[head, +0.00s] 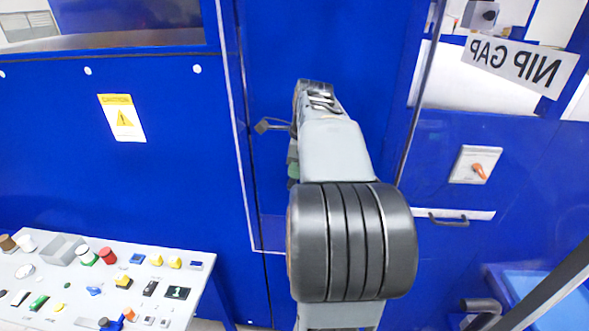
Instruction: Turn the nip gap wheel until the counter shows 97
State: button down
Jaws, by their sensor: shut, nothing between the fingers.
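The white sign marked NIP GAP (520,65) hangs tilted at the upper right, its words running from right to left. Just above it is a small grey box with a round part (484,15); I cannot tell whether this belongs to the nip gap control. I cannot make out a hand wheel or a counter reading. My arm rises through the middle of the head view toward the blue machine front. My gripper is hidden behind the arm. A small dark piece on a thin rod (262,126) shows left of the arm's far end; I cannot tell what it is.
A yellow caution label (122,117) is on the blue panel (50,150). At the right are an orange rotary switch (479,170) and a dark handle (448,219). A grey bar (550,298) crosses the lower right.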

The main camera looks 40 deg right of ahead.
notch_tip(320, 180, up, 12)
jog(key=s+m+b, duration=0.1)
jog(key=m+b, duration=0.2)
jog(key=m, duration=3.3)
jog(key=shift+t+y, duration=0.3)
jog(key=x, duration=0.8)
jog(key=s+x, duration=0.1)
jog(key=x, duration=0.3)
jog(key=shift+d+f+b, duration=0.2)
jog(key=shift+f+b, duration=0.15)
jog(key=shift+f, duration=0.7)
